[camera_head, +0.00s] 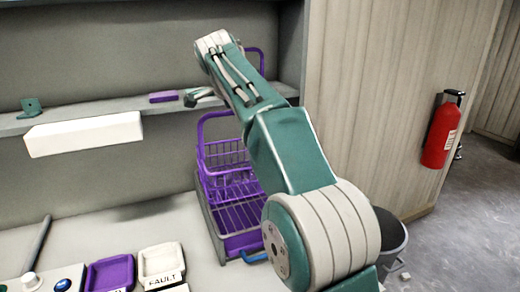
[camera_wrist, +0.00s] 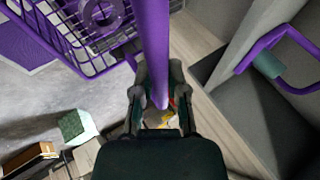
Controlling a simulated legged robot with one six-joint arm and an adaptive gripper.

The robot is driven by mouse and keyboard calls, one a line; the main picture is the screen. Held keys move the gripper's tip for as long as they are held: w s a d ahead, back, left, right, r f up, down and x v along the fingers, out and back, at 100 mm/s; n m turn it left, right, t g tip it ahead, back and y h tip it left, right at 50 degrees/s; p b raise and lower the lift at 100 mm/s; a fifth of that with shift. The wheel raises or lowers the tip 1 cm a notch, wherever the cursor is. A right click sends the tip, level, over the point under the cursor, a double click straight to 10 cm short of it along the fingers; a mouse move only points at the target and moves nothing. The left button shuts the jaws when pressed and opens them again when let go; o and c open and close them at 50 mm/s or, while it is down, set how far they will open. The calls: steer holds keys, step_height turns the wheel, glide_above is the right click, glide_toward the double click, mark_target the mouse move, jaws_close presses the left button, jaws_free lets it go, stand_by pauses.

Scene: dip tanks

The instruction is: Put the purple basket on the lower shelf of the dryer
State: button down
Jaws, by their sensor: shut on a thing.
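In the wrist view my gripper (camera_wrist: 154,98) is shut on a long purple bar (camera_wrist: 153,40), which looks like a basket handle. In the head view purple wire basketwork (camera_head: 222,160) with an arched handle stands at the bench's right end, partly behind my arm. Another purple handle (camera_head: 262,58) shows behind the arm. The gripper's grip is not clear in the head view. I cannot tell which structure is the dryer.
A grey wall shelf (camera_head: 75,113) bears a small purple block (camera_head: 163,97) and a green bracket (camera_head: 31,107). Labelled trays (camera_head: 161,262) stand on the bench. A red extinguisher (camera_head: 440,132) hangs right. A purple handle (camera_wrist: 300,42) shows in the wrist view.

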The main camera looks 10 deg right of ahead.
mark_target(239, 147)
steer(key=w+d+f, duration=0.2)
steer(key=f, duration=0.1)
steer(key=w+d+f, duration=0.2)
steer(key=f, duration=0.1)
steer(key=w+d+f, duration=0.3)
steer(key=shift+f, duration=0.8)
steer(key=c, duration=0.7)
jaws_free()
steer(key=shift+f, duration=0.1)
